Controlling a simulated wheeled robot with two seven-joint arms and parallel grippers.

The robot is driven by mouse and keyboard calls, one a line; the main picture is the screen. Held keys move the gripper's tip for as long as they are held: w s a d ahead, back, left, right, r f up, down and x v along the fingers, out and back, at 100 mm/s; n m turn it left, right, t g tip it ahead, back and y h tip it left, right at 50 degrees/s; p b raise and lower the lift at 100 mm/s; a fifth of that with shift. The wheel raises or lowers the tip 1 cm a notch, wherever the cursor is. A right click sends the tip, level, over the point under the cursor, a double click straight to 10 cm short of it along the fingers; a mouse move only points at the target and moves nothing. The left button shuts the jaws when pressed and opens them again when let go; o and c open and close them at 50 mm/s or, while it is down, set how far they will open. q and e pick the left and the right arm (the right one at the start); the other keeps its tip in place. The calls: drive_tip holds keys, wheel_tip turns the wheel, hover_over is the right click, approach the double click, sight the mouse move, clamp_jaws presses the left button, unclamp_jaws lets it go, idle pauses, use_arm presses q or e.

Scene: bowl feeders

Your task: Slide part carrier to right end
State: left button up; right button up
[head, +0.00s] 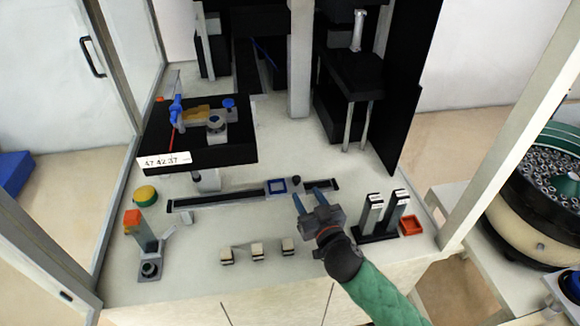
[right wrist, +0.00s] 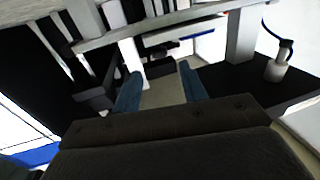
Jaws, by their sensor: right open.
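My left gripper is not in view.
Two upright silver-topped holders (head: 384,215) and a red tray (head: 410,226) stand right of my right gripper. Several small pale blocks (head: 257,251) lie in front. A black raised platform (head: 200,150) stands behind the rail's left part. A bowl feeder (head: 530,215) is outside the frame at right.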

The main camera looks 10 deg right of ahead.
sight(298, 181)
drive_tip(key=shift+w+a, duration=0.1)
drive_tip(key=shift+w, duration=0.45)
drive_tip(key=w, duration=0.2)
drive_tip(key=w+a+p, duration=0.1)
drive_tip(key=w, duration=0.2)
drive_tip(key=shift+r, duration=0.1)
drive_tip(key=shift+w+a+p, duration=0.2)
drive_tip(key=shift+w+p, duration=0.25)
drive_tip(key=shift+w, duration=0.5)
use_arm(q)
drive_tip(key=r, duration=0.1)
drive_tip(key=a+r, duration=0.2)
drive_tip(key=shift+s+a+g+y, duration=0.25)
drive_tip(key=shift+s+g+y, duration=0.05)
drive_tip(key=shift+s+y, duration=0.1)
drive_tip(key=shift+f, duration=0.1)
use_arm(e)
clamp_jaws()
